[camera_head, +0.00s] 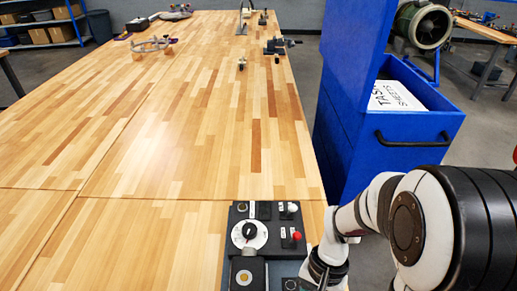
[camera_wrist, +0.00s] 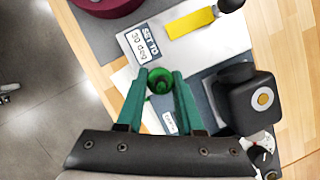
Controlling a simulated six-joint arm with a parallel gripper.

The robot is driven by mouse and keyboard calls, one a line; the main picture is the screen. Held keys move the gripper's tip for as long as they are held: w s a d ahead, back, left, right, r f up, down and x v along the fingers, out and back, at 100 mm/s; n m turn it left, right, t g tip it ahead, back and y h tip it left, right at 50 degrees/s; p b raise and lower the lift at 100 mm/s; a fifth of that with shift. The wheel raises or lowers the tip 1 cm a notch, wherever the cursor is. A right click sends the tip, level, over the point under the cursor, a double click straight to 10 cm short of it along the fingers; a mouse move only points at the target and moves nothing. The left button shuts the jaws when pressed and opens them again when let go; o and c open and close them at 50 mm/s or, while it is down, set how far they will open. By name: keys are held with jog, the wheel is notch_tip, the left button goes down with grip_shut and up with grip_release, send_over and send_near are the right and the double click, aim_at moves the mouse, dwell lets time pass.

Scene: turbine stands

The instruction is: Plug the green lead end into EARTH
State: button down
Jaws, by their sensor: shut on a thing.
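My gripper (camera_wrist: 160,88) shows in the wrist view with its two teal fingers closed around a green lead end (camera_wrist: 160,76). The lead end is seen end-on as a round green piece with a dark middle. In the head view the end of my arm is at the bottom edge beside the black control panel (camera_head: 236,262), and the fingertips and lead end are not clear there. The panel has a white dial with a black knob (camera_head: 249,233), a red-topped part (camera_head: 296,236) and a white-topped part (camera_head: 292,208).
In the wrist view a "SET TO 30 deg" card (camera_wrist: 143,42), a yellow piece (camera_wrist: 190,24), a black block with a pale disc (camera_wrist: 252,100) and a dark red round object (camera_wrist: 105,5) are nearby. A blue cabinet (camera_head: 390,120) stands right of the bench. The bench middle (camera_head: 170,120) is clear.

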jog(key=shift+r, duration=0.4)
send_over(288, 290)
jog(key=w+d, duration=0.1)
jog(key=w, duration=0.1)
jog(key=shift+s+f, duration=0.15)
jog(key=shift+f, duration=1.8)
jog(key=shift+f, duration=0.85)
jog(key=shift+f, duration=0.4)
jog(key=shift+f, duration=0.2)
jog(key=shift+c, duration=2.3)
grip_release()
